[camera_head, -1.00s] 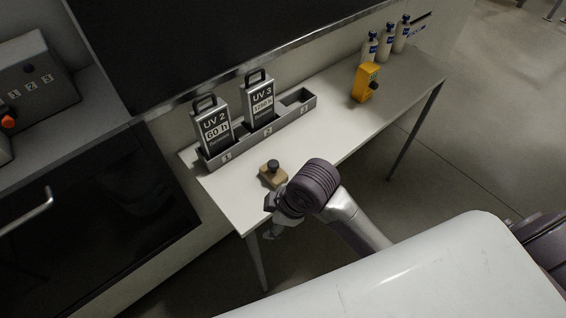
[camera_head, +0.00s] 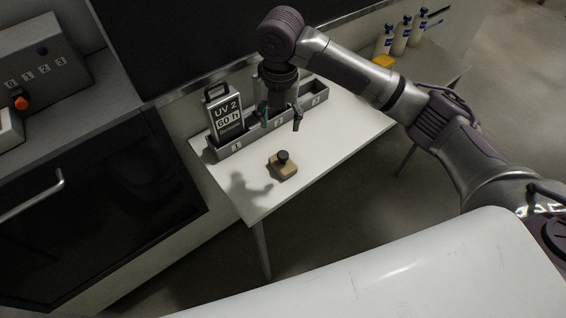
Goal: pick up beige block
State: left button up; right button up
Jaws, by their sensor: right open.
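The beige block (camera_head: 283,170) lies on the white table (camera_head: 330,160) near its front left part. It has a dark round knob on top. My right gripper (camera_head: 282,124) points down above the table, behind the block and in front of the grey holder. It is open and empty, apart from the block. My left gripper is not in view.
A grey holder (camera_head: 236,147) with numbered slots stands along the table's back, with a UV 2 cartridge (camera_head: 227,113) in it. My right arm partly hides a yellow object (camera_head: 383,62). The table's front edge is clear.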

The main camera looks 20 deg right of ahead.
jog(key=p, duration=0.2)
send_over(283, 154)
notch_tip(283, 154, down, 8)
jog(key=shift+w+a+f, duration=0.1)
jog(key=shift+a, duration=0.05)
jog(key=f, duration=0.2)
jog(key=f+p, duration=0.1)
jog(key=f, duration=0.1)
jog(key=shift+s+f+p, duration=0.2)
jog(key=shift+f+p, duration=0.1)
jog(key=shift+f, duration=0.4)
grip_shut()
